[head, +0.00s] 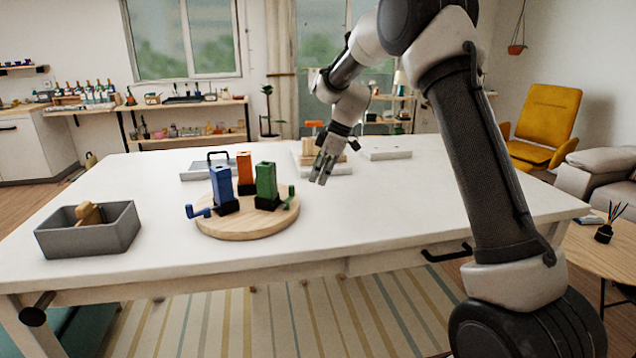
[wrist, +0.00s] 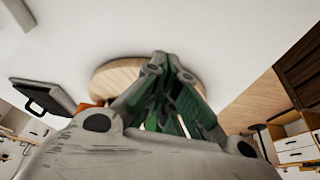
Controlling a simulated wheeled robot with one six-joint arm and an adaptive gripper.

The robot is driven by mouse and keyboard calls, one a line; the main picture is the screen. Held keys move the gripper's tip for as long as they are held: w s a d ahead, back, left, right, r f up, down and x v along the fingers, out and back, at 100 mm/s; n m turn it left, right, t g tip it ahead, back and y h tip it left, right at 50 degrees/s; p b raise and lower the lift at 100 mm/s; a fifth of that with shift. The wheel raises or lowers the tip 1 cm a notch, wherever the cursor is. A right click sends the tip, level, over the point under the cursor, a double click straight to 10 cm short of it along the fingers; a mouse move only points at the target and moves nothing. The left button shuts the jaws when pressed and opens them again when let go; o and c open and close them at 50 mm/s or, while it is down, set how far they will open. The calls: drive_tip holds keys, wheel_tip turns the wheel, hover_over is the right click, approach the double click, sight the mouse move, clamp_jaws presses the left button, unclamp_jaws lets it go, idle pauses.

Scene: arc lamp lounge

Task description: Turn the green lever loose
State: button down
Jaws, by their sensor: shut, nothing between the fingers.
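A round wooden board (head: 247,226) on the white table bears a blue post (head: 222,184), an orange post (head: 245,168) and a green post (head: 266,181), each in a black base. The green lever (head: 290,198) sticks out at the right side of the green post. A blue lever (head: 196,211) sticks out to the left of the blue post. My gripper (head: 319,181) is shut and empty, above the table to the right of the board, apart from the green lever. In the wrist view, my gripper (wrist: 160,62) covers most of the green post (wrist: 172,122); the lever cannot be made out there.
A grey bin (head: 88,238) with a wooden piece inside stands at the table's left. A grey tray with a black handle (head: 196,172) lies behind the posts. Wooden blocks (head: 308,150) and a pale flat block (head: 388,154) are at the back. The table's front right is clear.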

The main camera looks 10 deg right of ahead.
drive_tip(key=v, duration=0.8)
drive_tip(key=shift+w, duration=0.65)
drive_tip(key=shift+d+r, duration=0.1)
